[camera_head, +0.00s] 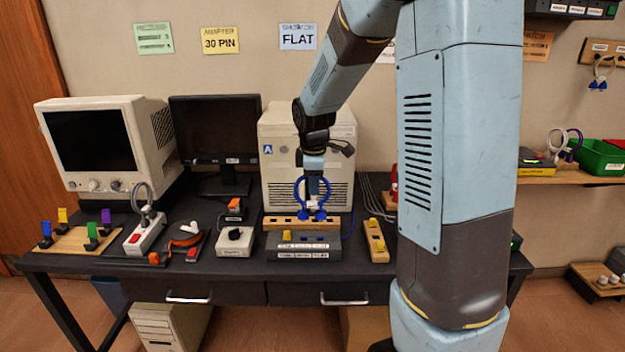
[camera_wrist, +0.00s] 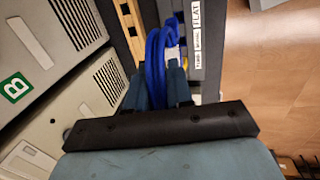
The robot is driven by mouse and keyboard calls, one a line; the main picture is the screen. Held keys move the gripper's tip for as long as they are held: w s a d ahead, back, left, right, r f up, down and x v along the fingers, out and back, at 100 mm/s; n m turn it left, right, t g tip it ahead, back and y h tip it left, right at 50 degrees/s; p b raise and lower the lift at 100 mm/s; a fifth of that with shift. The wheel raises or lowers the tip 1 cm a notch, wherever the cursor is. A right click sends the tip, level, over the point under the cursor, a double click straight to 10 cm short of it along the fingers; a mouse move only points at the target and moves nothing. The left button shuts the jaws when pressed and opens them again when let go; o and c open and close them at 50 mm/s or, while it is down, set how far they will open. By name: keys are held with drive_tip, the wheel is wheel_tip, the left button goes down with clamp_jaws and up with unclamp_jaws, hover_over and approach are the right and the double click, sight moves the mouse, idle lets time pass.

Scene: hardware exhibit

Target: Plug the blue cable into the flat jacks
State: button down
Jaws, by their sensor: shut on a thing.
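The blue cable (camera_head: 299,190) is a loop with two blue plugs hanging down, at the wooden rack (camera_head: 275,223) with round holes. My gripper (camera_head: 314,192) is shut on the blue cable and points down over the rack. The wrist view shows the blue cable (camera_wrist: 154,55) between my fingers. I cannot tell whether the plugs sit in the rack's holes or just above them. A dark grey jack panel (camera_head: 304,247) with white labels and a yellow piece stands in front of the rack. One label (camera_wrist: 196,14) reads FLAT in the wrist view.
A beige computer case (camera_head: 275,150) stands close behind the rack. A switch box (camera_head: 235,242) is to the left and a wooden strip with yellow pieces (camera_head: 376,240) to the right. A blue sign reading FLAT (camera_head: 298,37) hangs on the wall. My arm hides the table's right part.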

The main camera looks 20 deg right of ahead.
sight(314, 202)
drive_tip(key=shift+a+f, duration=0.1)
drive_tip(key=shift+f, duration=2.35)
drive_tip(key=shift+s, duration=0.1)
drive_tip(key=shift+f, duration=1)
idle(2.2)
drive_tip(key=shift+c, duration=1.4)
unclamp_jaws()
wheel_tip(314, 202, up, 7)
drive_tip(key=s, duration=0.1)
drive_tip(key=shift+s+a+r, duration=0.2)
idle(0.5)
